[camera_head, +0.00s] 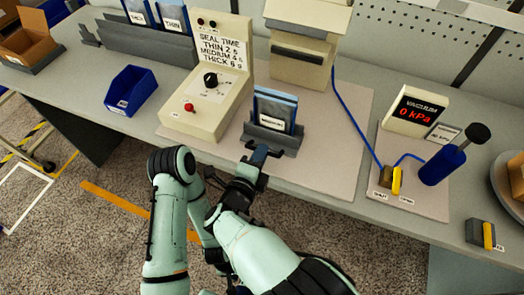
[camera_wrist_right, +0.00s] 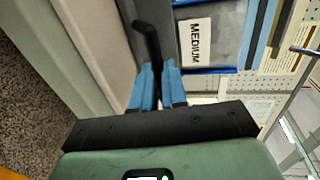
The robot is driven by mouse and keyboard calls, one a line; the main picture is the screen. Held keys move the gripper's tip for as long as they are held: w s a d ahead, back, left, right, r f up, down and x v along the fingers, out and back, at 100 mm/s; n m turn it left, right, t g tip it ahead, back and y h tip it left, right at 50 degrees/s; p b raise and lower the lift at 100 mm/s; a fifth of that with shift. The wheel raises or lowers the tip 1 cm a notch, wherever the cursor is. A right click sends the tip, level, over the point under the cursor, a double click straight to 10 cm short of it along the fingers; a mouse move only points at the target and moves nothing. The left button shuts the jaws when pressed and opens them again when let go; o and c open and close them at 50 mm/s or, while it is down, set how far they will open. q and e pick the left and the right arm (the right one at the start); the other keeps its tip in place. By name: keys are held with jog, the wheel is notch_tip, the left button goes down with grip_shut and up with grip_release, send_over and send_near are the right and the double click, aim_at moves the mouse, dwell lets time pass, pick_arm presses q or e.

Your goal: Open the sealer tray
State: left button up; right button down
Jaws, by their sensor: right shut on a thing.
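A dark grey tray (camera_head: 272,139) sits at the front of the beige mat, with blue-edged pouches (camera_head: 275,110) standing in it. In the right wrist view, a pouch label (camera_wrist_right: 196,41) reads MEDIUM. My right gripper (camera_head: 258,155) is at the tray's front left, by the bench edge. In the wrist view, its blue fingers (camera_wrist_right: 157,86) are shut on a black bent handle (camera_wrist_right: 147,40). The handle's attachment is not clear. The beige sealer control box (camera_head: 208,90) stands just left of the tray. My left gripper is not in view.
A beige machine (camera_head: 300,45) stands behind the tray. A blue bin (camera_head: 131,89) is to the left. A vacuum display (camera_head: 415,110) reading 0 kPa, a yellow valve lever (camera_head: 397,181) and a blue cylinder (camera_head: 442,165) are to the right. The mat right of the tray is clear.

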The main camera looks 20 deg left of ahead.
dwell(0.3)
jog(key=c, duration=1.2)
grip_release()
jog(key=shift+o, duration=0.2)
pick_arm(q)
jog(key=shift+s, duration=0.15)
